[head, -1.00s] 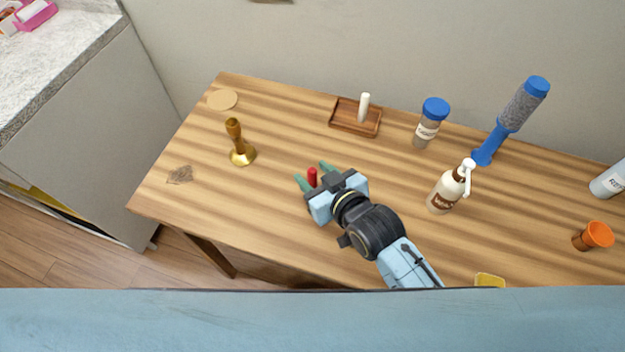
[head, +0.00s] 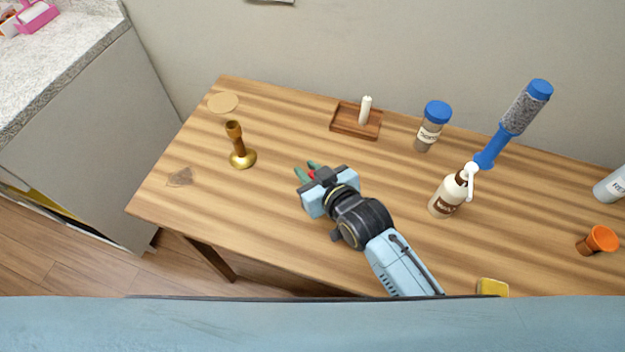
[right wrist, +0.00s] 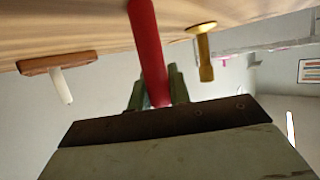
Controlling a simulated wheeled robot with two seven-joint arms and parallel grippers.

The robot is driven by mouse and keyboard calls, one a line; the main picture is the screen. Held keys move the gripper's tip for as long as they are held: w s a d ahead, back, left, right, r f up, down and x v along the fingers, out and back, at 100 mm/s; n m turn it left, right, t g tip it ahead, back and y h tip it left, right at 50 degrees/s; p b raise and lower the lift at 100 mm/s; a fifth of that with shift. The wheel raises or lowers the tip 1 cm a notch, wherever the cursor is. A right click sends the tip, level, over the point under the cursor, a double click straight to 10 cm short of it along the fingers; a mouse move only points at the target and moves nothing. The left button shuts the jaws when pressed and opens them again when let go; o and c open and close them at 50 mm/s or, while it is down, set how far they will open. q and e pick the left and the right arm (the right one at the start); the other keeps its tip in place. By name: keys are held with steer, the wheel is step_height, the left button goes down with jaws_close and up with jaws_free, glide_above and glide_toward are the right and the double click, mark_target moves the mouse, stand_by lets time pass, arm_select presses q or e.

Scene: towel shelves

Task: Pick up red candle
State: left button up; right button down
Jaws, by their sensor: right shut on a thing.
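The red candle (head: 312,174) shows as a small red spot between the green fingers of my right gripper (head: 306,171) in the head view. In the right wrist view the red candle (right wrist: 147,45) is a long red stick between the green fingers (right wrist: 157,92), and its far end is at or close to the wooden table surface. My right gripper is shut on it. Most of the candle is hidden by the gripper in the head view. My left gripper is not in view.
A brass candlestick (head: 241,157) stands left of the gripper. A wooden tray (head: 343,121) with a white candle (head: 365,110) is behind it. A pump bottle (head: 446,195), a blue-lidded jar (head: 430,130), a blue brush (head: 513,122) and an orange cup (head: 597,240) stand to the right.

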step_height(320, 180, up, 10)
steer(key=p, duration=0.2)
stand_by(0.4)
